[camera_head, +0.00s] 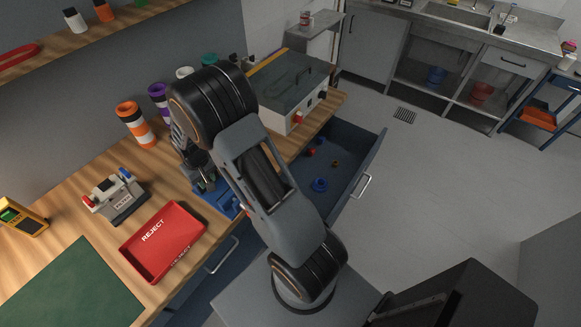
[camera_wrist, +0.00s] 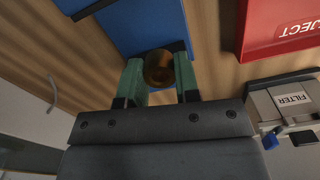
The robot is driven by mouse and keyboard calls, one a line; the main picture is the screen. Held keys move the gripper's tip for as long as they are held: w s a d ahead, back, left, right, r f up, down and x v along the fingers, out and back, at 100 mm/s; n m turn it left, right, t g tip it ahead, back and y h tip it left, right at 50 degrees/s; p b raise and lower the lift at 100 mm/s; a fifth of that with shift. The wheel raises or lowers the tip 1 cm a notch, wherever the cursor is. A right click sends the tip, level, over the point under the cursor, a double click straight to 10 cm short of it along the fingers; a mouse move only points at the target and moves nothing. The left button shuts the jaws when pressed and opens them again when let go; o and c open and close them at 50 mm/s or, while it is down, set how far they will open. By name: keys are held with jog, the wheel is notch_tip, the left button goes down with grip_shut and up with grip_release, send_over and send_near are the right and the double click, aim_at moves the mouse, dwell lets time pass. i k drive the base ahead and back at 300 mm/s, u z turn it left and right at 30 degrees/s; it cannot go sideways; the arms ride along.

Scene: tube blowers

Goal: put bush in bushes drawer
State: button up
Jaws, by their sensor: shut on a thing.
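My gripper (camera_wrist: 158,78) has its green fingers shut on a small round brass-coloured bush (camera_wrist: 158,62) in the wrist view. The bush is close to a blue fixture (camera_wrist: 135,25) on the wooden bench; I cannot tell whether it touches it. In the head view my arm mostly hides the gripper, and the bush does not show. The blue fixture (camera_head: 222,200) shows partly beside my arm. An open dark-blue drawer (camera_head: 368,160) sits right of my arm, with several small blue, red and orange parts inside. I see no label saying which drawer it is.
A red reject tray (camera_head: 150,262) and a filter unit (camera_head: 115,200) stand left of my arm. A grey-lidded machine (camera_head: 290,85) stands on the bench above the open drawer. A closed drawer's handle (camera_head: 222,256) is at the bench front. Floor to the right is clear.

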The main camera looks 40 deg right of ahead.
aim_at(343, 154)
jog(key=u, duration=1.8)
jog(key=k, duration=1.5)
jog(key=z, duration=2.25)
jog(key=i, duration=0.5)
jog(key=z, duration=0.05)
